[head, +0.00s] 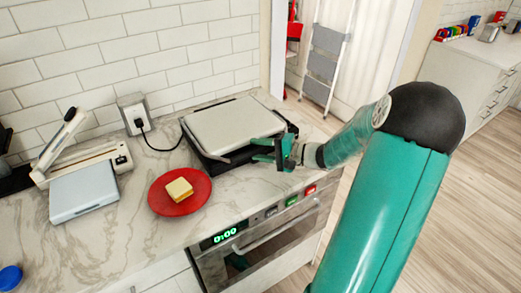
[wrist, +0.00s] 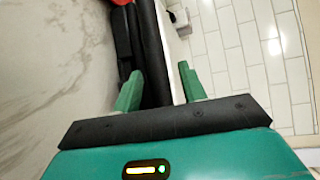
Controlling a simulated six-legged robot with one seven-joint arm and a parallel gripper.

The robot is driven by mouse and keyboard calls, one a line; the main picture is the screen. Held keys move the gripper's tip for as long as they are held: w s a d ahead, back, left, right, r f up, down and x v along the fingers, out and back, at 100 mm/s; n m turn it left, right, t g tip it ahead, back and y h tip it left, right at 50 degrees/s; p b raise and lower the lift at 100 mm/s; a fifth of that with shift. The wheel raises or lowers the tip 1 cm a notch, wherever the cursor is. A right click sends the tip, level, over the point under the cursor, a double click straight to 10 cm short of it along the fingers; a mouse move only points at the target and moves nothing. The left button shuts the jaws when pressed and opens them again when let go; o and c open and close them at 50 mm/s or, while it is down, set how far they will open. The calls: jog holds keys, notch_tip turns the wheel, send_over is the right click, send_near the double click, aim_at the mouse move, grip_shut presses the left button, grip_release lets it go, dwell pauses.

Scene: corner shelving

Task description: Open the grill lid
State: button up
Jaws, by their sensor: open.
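The grill has a flat silver-grey lid (head: 233,124) and a dark base, and stands on the marble counter near the wall. The lid lies down over the base. My gripper (head: 265,156) is at the grill's front right edge, its green fingers pointing left along the front. In the wrist view my gripper (wrist: 160,85) is open, with one finger on each side of the dark grill edge (wrist: 152,50) and a pale strip of the lid (wrist: 170,55). I cannot tell whether either finger touches it.
A red plate (head: 158,203) with a pale yellow block of food (head: 179,189) sits left of the grill. A light folding appliance (head: 84,192) stands farther left. A power cord runs from the wall outlet (head: 136,114). An oven (head: 262,240) is below the counter.

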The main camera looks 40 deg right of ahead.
grip_shut()
jog(key=shift+r, duration=0.1)
